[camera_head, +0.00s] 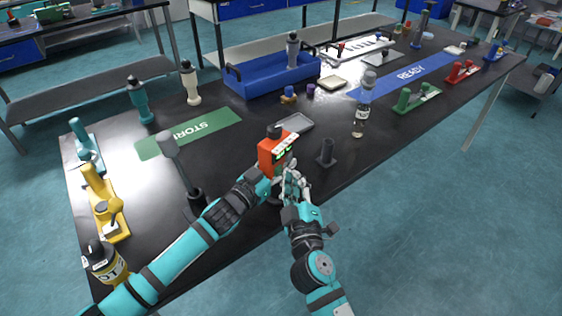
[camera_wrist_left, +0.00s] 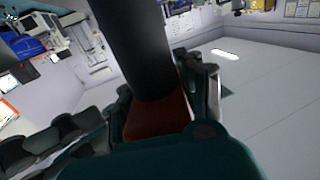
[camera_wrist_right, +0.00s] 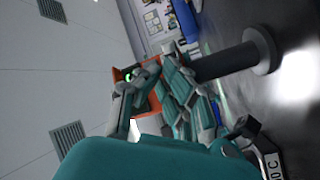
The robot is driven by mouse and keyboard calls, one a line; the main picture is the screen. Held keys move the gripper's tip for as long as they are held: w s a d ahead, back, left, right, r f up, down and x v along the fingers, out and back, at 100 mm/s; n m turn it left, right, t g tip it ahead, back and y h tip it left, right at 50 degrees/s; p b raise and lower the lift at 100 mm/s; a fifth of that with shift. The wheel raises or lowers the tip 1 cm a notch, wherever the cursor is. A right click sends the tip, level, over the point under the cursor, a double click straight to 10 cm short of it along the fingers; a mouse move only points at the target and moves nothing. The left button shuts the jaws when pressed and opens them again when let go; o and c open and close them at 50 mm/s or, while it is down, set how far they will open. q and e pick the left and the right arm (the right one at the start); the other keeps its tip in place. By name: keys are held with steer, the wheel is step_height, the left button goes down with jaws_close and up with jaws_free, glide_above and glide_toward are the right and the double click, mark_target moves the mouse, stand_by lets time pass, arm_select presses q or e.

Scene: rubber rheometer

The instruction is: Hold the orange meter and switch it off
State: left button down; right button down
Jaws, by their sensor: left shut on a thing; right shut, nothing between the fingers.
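The orange meter (camera_head: 270,153) is held up over the near edge of the black table. It has a dark knob-like part on top and a white label strip. My left gripper (camera_head: 271,178) is shut on it from below. In the left wrist view the meter (camera_wrist_left: 158,115) is a dark red block with a wide black cylinder. My right gripper (camera_head: 291,177) is shut and empty, close in front of the meter. In the right wrist view, green light shows on the meter (camera_wrist_right: 117,76), partly hidden by my right fingers (camera_wrist_right: 158,80). Whether they touch it is unclear.
A dark grey post (camera_head: 326,153) stands right of my right gripper. A grey tray (camera_head: 294,125) lies behind the meter. A tall dark stand (camera_head: 181,168) is to the left.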

steer(key=shift+w+a, duration=0.25)
steer(key=shift+a, duration=0.1)
steer(key=shift+w+a, duration=0.2)
steer(key=shift+a, duration=0.05)
stand_by(0.6)
steer(key=shift+s+d, duration=0.5)
steer(key=shift+d, duration=0.1)
steer(key=s+d, duration=0.3)
steer(key=d, duration=0.1)
steer(key=shift+s+d, duration=0.35)
steer(key=shift+s, duration=0.05)
stand_by(0.3)
arm_select(q)
steer(key=c, duration=0.7)
jaws_free()
steer(key=shift+c, duration=0.2)
